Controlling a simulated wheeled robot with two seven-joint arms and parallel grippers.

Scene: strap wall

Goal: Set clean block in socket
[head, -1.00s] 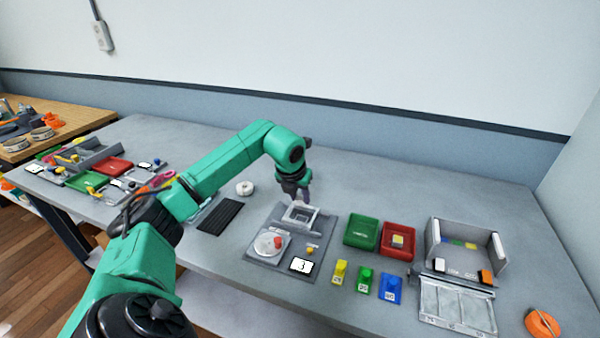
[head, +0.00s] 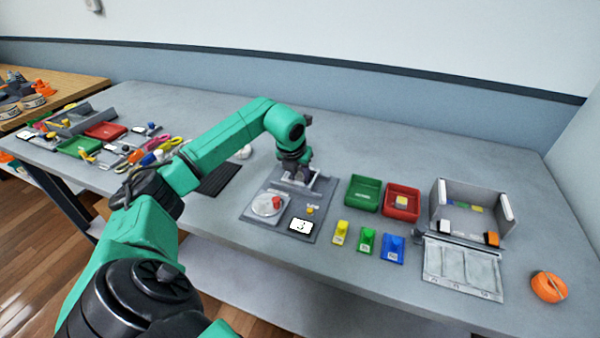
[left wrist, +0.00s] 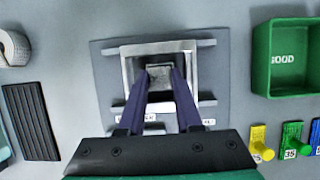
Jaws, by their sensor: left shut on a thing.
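My left gripper (head: 297,178) is over the grey fixture board, pointing down at the square metal socket (head: 318,186). In the left wrist view its two dark fingers (left wrist: 160,80) reach inside the light socket frame (left wrist: 128,70). They are shut on a small grey block (left wrist: 160,71), which lies within the frame's outline. I cannot tell whether the block touches the socket floor. In the head view the gripper hides the block and part of the socket. My right gripper is not in view.
Yellow, green and blue pegged pieces (head: 367,240) stand in front.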

